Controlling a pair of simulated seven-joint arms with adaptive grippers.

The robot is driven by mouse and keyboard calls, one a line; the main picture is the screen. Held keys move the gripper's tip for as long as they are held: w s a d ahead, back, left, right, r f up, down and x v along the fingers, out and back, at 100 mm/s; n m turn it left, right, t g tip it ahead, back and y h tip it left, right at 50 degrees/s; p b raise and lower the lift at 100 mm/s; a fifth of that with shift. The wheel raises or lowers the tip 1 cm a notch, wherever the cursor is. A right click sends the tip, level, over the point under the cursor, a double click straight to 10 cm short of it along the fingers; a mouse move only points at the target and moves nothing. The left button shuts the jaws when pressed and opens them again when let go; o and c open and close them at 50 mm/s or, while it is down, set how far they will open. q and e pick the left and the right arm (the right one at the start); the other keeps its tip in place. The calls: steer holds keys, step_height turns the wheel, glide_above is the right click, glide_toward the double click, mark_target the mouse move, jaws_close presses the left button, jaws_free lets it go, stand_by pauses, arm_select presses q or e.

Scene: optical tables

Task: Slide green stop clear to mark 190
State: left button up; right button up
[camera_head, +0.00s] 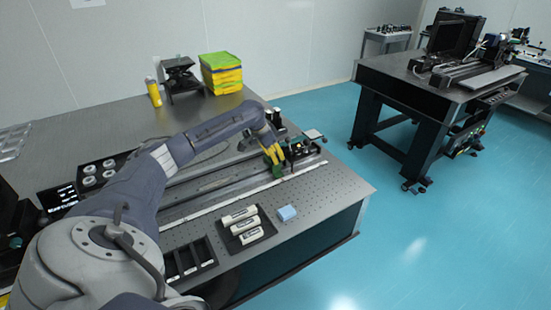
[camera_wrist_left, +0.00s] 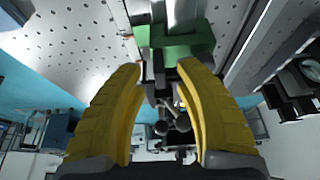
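The green stop (camera_head: 277,171) sits on the long rail (camera_head: 215,184) on the near table, toward the rail's right end. In the left wrist view the green stop (camera_wrist_left: 182,45) lies just beyond my fingertips. My left gripper (camera_head: 271,155) has yellow fingers and is at the stop. In the left wrist view the left gripper (camera_wrist_left: 161,68) has its fingers apart, with a narrow dark part showing between the tips; contact cannot be told. A white scale strip (camera_head: 228,201) runs along the rail's front; its marks are too small to read. My right gripper is not in view.
A dark device (camera_head: 300,150) stands right of the stop. Yellow-green boxes (camera_head: 221,73) stand at the back.

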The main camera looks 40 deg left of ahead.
arm_select(q)
steer(key=v, duration=1)
steer(key=shift+r, duration=0.15)
